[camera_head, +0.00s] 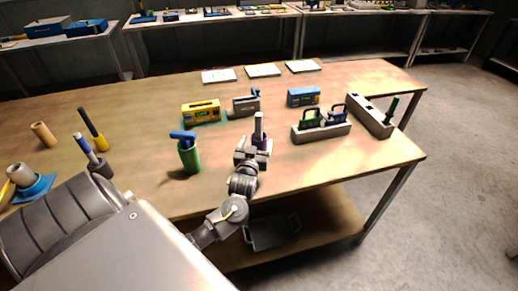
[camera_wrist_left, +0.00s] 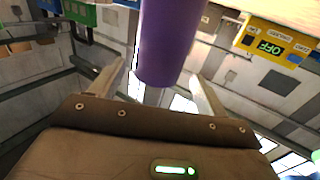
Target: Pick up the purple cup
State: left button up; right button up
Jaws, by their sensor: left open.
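The purple cup (camera_head: 264,141) stands on the wooden table near its front edge, partly hidden behind my left gripper (camera_head: 252,150). A light grey rod-like object (camera_head: 259,123) sticks up out of it. In the left wrist view the purple cup (camera_wrist_left: 168,42) reaches between the two fingers of my left gripper (camera_wrist_left: 157,80). The fingers are open, with a visible gap on each side of the cup. My right gripper is not in view.
A green cup (camera_head: 189,156) with a blue-handled tool stands to the left. Behind are a yellow box (camera_head: 201,111), a grey box (camera_head: 246,104) and a blue box (camera_head: 304,96). A grey block holder (camera_head: 321,132) stands to the right.

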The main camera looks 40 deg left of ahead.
pick_arm(q)
jog(key=shift+w+a+r, duration=0.2)
jog(key=shift+w, duration=0.2)
jog(key=p+x, duration=0.1)
jog(key=x, duration=0.2)
jog(key=shift+w+p, duration=0.35)
jog(key=shift+w+a+f, duration=0.15)
jog(key=shift+w+a, duration=0.05)
jog(key=shift+w, duration=0.15)
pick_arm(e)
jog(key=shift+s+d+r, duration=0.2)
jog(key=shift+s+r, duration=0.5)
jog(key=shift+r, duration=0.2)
pick_arm(q)
jog(key=c, duration=1.4)
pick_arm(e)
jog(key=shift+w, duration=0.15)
pick_arm(q)
jog(key=shift+r, duration=0.2)
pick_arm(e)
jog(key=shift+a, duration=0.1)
